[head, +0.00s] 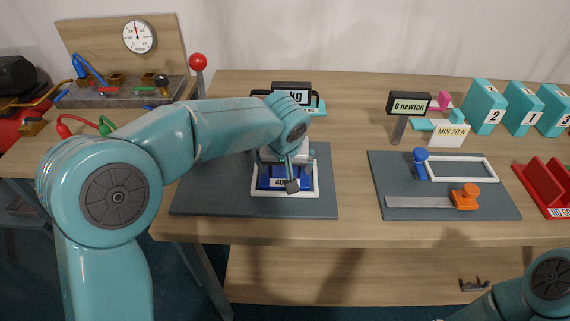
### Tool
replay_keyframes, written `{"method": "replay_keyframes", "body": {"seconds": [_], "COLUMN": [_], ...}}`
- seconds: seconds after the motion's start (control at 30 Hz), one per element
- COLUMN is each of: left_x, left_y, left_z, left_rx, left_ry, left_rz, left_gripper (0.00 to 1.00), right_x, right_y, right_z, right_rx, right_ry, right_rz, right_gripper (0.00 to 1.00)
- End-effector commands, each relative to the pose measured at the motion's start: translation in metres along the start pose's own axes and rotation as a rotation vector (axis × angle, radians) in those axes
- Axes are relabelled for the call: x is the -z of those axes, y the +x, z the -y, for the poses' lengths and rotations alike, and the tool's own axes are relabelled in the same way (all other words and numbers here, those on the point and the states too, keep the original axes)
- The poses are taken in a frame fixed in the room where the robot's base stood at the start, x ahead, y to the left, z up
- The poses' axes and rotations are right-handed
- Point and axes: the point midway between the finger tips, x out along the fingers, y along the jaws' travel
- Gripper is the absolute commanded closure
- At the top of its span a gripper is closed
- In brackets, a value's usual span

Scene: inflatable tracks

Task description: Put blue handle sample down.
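A blue sample (271,183) with a label starting "40" sits within a white frame (313,192) on a dark grey mat (208,190). I cannot tell whether it rests fully on the mat. My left gripper (291,183) is right over and against the blue sample. Its wrist and fingers hide the sample's handle and upper part, so I cannot see whether the fingers are closed on it. My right arm shows only as a teal joint and link at the bottom right corner.
A "kg" display (291,88) stands behind the sample. A red ball on a post (198,62) is at the left. A second grey mat (400,185) holds a blue knob (420,157) and an orange slider (466,197). Bare table lies between the mats.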

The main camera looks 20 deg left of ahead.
Motion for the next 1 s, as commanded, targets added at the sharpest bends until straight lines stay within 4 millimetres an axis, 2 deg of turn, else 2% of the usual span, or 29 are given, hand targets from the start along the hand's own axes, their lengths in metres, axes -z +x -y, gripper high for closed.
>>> {"method": "replay_keyframes", "body": {"seconds": [0.2, 0.33, 0.73, 0.9, 1.0], "left_x": [0.0, 0.002, 0.002, 0.002, 0.002], "left_y": [-0.001, -0.009, -0.096, -0.118, -0.123], "left_z": [0.0, 0.0, -0.001, -0.001, 0.0], "left_rx": [0.0, -0.001, -0.003, -0.002, -0.001], "left_ry": [0.0, 0.0, 0.0, 0.0, 0.0], "left_rz": [0.0, -0.002, -0.004, -0.001, 0.0], "left_gripper": [0.0, 0.0, 0.0, 0.0, 0.0], "right_x": [0.0, 0.0, 0.0, 0.0, 0.0], "right_y": [-0.001, -0.005, -0.01, -0.012, -0.012], "right_z": [0.0, 0.002, 0.004, 0.004, 0.004], "right_rx": [0.0, 0.0, 0.0, 0.0, 0.0], "right_ry": [0.0, 0.0, 0.0, 0.0, 0.0], "right_rz": [0.0, -0.001, 0.0, 0.0, 0.0], "right_gripper": [0.57, 0.57, 0.57, 0.57, 0.57]}}
